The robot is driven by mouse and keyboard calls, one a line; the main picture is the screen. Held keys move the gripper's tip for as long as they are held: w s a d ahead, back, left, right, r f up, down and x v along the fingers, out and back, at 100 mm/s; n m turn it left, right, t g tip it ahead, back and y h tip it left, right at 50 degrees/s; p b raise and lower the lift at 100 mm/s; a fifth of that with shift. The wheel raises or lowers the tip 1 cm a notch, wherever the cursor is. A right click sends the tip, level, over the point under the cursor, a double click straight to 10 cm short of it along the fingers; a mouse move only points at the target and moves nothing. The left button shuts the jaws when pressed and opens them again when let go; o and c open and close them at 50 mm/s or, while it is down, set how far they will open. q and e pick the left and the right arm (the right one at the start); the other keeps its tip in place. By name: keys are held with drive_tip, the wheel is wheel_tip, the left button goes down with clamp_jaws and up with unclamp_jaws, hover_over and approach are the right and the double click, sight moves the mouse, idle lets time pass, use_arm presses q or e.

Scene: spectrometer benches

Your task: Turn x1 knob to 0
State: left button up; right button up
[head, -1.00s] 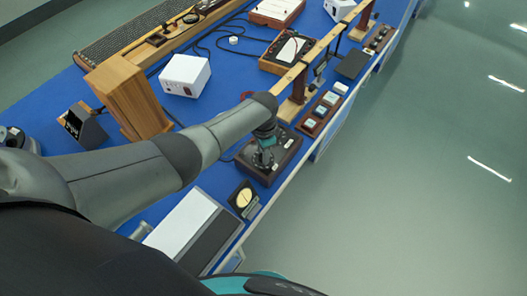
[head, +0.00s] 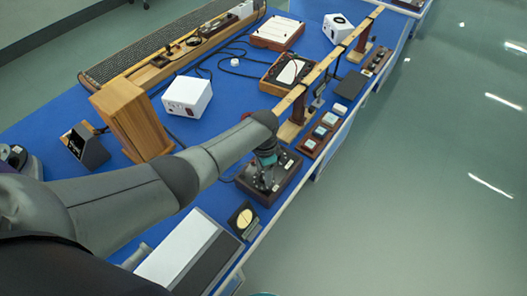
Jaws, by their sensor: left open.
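A dark box with knobs on its top (head: 284,181) sits near the bench's right edge. My left gripper (head: 266,182) is over the left part of its top, fingers pointing down around or just above a knob there. Which knob this is, and whether the fingers touch it, I cannot tell. The gripper is open. A small knob (head: 289,164) shows on the right part of the box. The x1 label and the knob settings are too small to read. My right gripper is not in view.
Beside the box stand a tray of small blocks (head: 307,144) and a dark block with a pale disc (head: 242,219). A wooden beam on posts (head: 318,73) runs behind. A white box (head: 187,96) and a wooden box (head: 133,118) stand left. Open floor lies right.

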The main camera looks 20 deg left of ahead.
use_arm(q)
wheel_tip(320, 180, up, 14)
drive_tip(key=p, duration=0.3)
drive_tip(key=shift+f, duration=0.15)
idle(0.4)
